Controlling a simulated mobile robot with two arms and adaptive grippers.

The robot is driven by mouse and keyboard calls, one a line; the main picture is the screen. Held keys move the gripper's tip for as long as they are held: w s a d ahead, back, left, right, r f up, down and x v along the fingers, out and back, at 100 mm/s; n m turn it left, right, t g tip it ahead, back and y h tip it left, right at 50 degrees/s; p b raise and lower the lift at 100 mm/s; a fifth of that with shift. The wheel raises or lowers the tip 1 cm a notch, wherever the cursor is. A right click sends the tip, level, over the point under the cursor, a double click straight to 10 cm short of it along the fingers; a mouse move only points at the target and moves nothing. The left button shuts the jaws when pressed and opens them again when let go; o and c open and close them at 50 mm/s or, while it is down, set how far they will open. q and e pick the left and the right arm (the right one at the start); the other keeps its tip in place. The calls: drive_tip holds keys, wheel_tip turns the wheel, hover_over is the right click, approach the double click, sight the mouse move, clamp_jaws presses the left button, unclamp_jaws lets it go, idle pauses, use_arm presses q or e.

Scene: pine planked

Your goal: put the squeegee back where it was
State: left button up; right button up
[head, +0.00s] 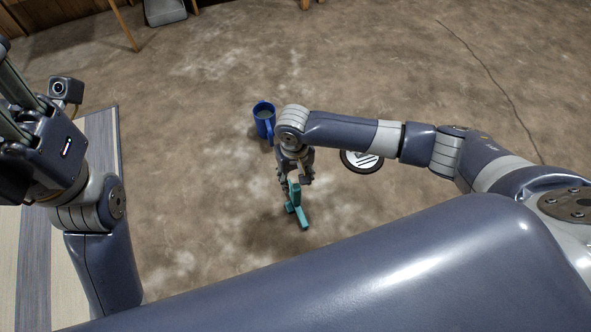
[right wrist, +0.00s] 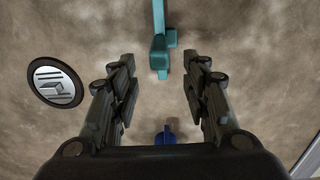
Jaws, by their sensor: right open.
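The teal squeegee (head: 303,218) is on the brown floor, below my right gripper in the head view; the gripper partly covers it. It also shows in the right wrist view (right wrist: 159,55), a long bar with a blockier near end. My right gripper (head: 296,181) points down over it. In the right wrist view the two fingers (right wrist: 163,64) are spread apart, with the squeegee's near end in line with the gap and nothing clamped. I cannot tell how high the fingertips are above it. My left gripper (head: 25,125) is at the left edge, partly cut off; its fingertips are unclear.
A blue mug (head: 263,118) stands on the floor just behind my right gripper. A round black-and-white striped disc (head: 362,162) lies to the right, partly under my right arm. A striped mat (head: 103,150) lies at the left. The floor in front of the squeegee is clear.

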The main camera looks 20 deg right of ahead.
drive_tip(key=shift+r, duration=0.45)
